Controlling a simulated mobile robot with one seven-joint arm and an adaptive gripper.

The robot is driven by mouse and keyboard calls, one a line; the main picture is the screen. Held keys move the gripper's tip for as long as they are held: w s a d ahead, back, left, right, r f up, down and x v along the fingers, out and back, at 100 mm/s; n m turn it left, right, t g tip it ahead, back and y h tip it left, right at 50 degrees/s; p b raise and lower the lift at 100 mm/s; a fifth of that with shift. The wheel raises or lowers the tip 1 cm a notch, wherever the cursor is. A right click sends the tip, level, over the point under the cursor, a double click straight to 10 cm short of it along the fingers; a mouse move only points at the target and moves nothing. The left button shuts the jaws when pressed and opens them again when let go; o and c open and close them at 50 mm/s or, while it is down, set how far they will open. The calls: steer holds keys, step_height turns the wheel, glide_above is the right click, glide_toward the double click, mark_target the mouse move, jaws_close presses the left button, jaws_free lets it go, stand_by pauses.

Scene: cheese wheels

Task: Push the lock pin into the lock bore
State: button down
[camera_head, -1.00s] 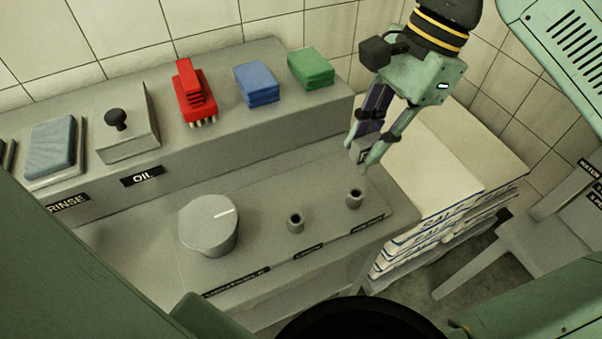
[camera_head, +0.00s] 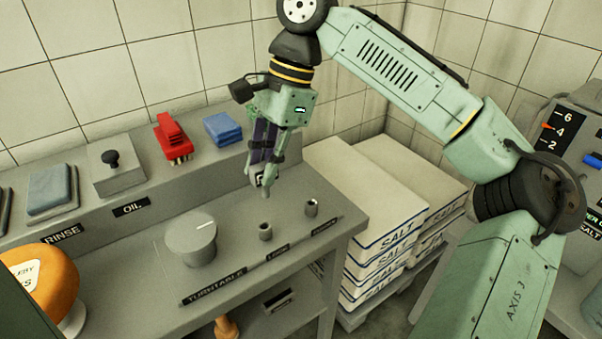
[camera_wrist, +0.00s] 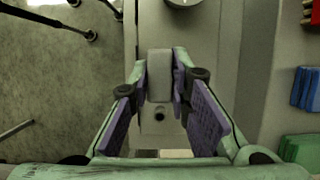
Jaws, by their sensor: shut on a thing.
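My gripper (camera_head: 263,176) is shut on a light grey piece with a dark mark, which I take to be the lock pin (camera_head: 265,191). Its narrow end points down and is in the air above the bench panel. The grey block also shows between the finger pads in the wrist view (camera_wrist: 159,76).
A red brush (camera_head: 173,140), blue pad (camera_head: 222,129) and oil box (camera_head: 117,175) sit on the back ledge. Salt sacks (camera_head: 377,218) are stacked right of the bench.

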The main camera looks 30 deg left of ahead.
mark_target(263, 192)
steer(key=shift+s+a, duration=0.25)
steer(key=shift+s, duration=0.25)
steer(key=shift+f+b, duration=1.1)
steer(key=shift+f, duration=1.8)
steer(key=shift+p, duration=1.15)
steer(key=shift+f+b, duration=0.55)
steer(key=shift+f, duration=1.5)
steer(key=c, duration=1.4)
jaws_free()
